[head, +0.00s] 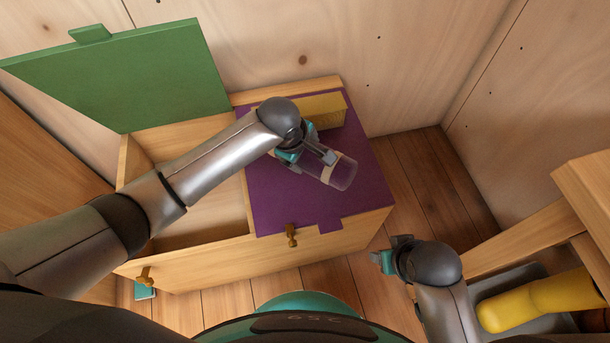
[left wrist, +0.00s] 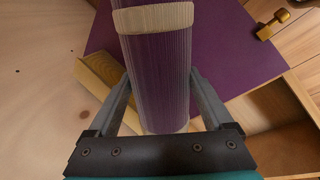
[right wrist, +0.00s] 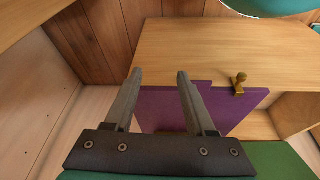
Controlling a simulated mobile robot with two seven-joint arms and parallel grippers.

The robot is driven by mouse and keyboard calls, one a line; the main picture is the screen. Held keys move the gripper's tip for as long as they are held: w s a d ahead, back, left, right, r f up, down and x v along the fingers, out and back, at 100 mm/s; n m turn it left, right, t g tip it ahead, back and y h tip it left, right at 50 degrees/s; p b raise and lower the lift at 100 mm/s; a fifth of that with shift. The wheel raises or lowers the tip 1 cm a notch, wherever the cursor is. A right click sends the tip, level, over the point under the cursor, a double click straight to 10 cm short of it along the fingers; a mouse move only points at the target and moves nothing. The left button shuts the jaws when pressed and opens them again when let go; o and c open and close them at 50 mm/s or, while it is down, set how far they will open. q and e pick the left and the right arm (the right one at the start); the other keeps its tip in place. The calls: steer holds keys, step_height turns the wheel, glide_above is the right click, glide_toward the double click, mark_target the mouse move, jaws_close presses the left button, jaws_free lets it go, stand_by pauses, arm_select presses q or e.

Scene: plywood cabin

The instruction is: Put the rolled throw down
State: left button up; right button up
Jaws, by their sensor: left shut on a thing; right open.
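The chest's green lid (head: 130,75) stands open over an empty-looking left compartment (head: 205,205). A yellowish block (head: 325,109) sits on the back of the purple lid. Brass latches (head: 291,235) are on the front. A yellow object (head: 540,300) lies in a grey tray at right.

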mark_target(305, 164)
arm_select(q)
step_height(305, 164, down, 5)
steer(key=b, duration=0.2)
steer(key=shift+b, duration=0.35)
steer(key=shift+f+b, duration=0.4)
steer(key=shift+f, duration=0.3)
step_height(305, 164, down, 2)
steer(key=shift+f+b, duration=0.1)
steer(key=shift+b, duration=0.55)
steer(key=shift+f, duration=0.25)
arm_select(e)
steer(key=w+a+r+t+y, duration=0.2)
steer(key=w+a+r+t, duration=0.2)
steer(key=a+r+t, duration=0.1)
steer(key=shift+w+r+n, duration=0.3)
steer(key=shift+w+r, duration=0.05)
steer(key=shift+r, duration=0.1)
arm_select(q)
steer(key=shift+f, duration=0.1)
steer(key=o, duration=1.5)
steer(key=shift+f, duration=0.1)
arm_select(e)
steer(key=shift+a, duration=0.1)
arm_select(q)
steer(key=shift+r, duration=0.2)
